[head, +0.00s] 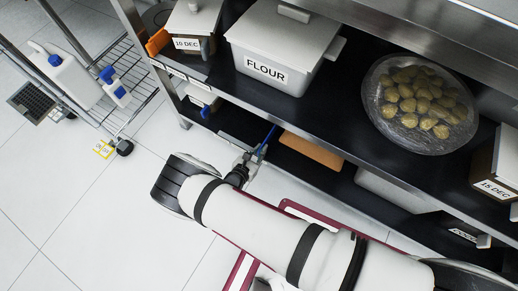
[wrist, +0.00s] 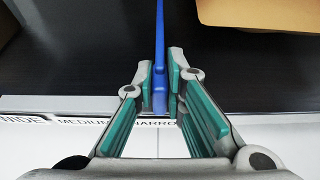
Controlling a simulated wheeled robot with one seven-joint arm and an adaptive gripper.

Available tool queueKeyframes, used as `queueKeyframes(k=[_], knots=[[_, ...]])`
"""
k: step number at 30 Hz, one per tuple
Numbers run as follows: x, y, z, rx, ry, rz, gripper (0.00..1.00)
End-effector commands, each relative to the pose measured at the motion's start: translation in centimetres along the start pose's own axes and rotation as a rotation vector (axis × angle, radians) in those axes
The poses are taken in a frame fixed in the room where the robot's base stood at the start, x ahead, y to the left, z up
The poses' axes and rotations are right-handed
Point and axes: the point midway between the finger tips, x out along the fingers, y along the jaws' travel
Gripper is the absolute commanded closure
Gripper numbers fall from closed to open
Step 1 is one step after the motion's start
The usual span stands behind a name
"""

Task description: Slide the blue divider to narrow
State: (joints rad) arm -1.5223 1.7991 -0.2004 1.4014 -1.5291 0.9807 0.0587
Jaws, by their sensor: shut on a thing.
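The blue divider (wrist: 159,48) stands on edge on the dark lower shelf, running straight back from the front edge. In the head view the divider (head: 267,139) shows as a thin blue strip past my gripper (head: 243,166). In the wrist view my gripper (wrist: 160,88) is shut on the divider's front end, with a green-padded finger on each side. The shelf-edge label strip (wrist: 82,121) reads wide, medium and narrow from left to right. The divider's front end lines up above the narrow label (wrist: 153,121), whose last letter is hidden by a finger.
A brown board (head: 311,151) lies right of the divider on the lower shelf; its corner shows in the wrist view (wrist: 262,12). The upper shelf above holds a flour bin (head: 268,72) and a covered bowl (head: 420,137). Shelf left of the divider is clear nearby.

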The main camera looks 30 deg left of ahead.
Motion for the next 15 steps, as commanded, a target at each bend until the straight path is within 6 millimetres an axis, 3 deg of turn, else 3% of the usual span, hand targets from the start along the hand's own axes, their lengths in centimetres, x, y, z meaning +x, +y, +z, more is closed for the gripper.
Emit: queueKeyframes(k=[11,12,15], knots=[[-0.03,-0.30,-0.16,-0.001,0.003,-0.006,1.00],[-0.03,-0.34,-0.16,-0.002,0.003,-0.007,0.86],[-0.02,-0.36,-0.17,-0.002,0.003,-0.007,0.68]])
